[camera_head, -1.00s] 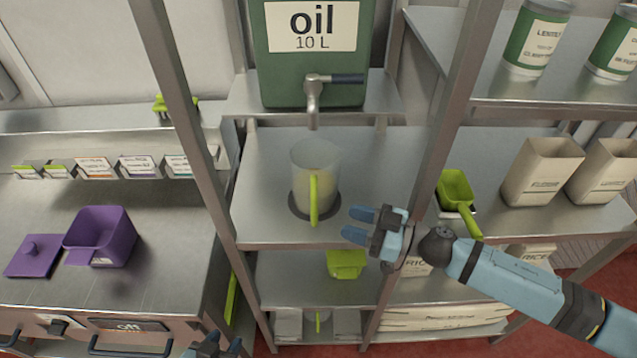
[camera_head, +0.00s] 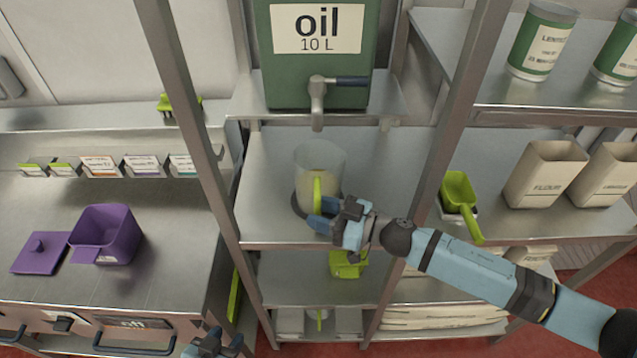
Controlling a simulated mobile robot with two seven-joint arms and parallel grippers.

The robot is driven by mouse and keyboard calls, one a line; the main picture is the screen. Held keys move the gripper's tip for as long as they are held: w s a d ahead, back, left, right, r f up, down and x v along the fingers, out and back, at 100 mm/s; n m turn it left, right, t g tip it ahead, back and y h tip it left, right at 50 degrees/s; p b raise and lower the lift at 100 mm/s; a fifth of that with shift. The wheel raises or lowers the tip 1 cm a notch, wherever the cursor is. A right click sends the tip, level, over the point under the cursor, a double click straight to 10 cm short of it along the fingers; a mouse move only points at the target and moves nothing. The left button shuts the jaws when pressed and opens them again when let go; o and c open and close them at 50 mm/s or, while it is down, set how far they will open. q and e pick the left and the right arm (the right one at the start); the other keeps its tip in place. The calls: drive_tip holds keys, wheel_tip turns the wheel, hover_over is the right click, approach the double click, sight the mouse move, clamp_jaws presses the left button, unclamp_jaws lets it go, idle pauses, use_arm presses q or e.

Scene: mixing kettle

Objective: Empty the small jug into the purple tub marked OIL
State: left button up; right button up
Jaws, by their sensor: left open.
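The small clear jug (camera_head: 318,165) with a green handle (camera_head: 318,188) stands upright on the middle shelf, below the oil tap. It holds something pale. My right gripper (camera_head: 322,214) is at the lower part of the handle. Its blue fingers are apart, one above the other in the picture; whether they touch the handle I cannot tell. The purple tub (camera_head: 118,233) stands open on the steel counter at the left. Its small label is too small to read. My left gripper (camera_head: 214,346) is open and empty at the bottom edge, partly cut off.
A green oil container (camera_head: 320,75) with a tap (camera_head: 318,95) sits above the jug. Steel posts (camera_head: 190,130) and (camera_head: 462,110) flank the shelf. A purple lid (camera_head: 40,253) lies left of the tub. A green scoop (camera_head: 460,195) is on the right shelf. The counter before the tub is bare.

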sight(319, 196)
clamp_jaws()
drive_tip(key=shift+r, duration=0.1)
drive_tip(key=shift+r+p, duration=0.65)
drive_tip(key=shift+p, duration=0.15)
wheel_tip(319, 196, up, 4)
drive_tip(key=p, duration=0.4)
drive_tip(key=shift+f, duration=0.1)
drive_tip(key=shift+r+p, duration=0.35)
drive_tip(key=shift+p, duration=0.4)
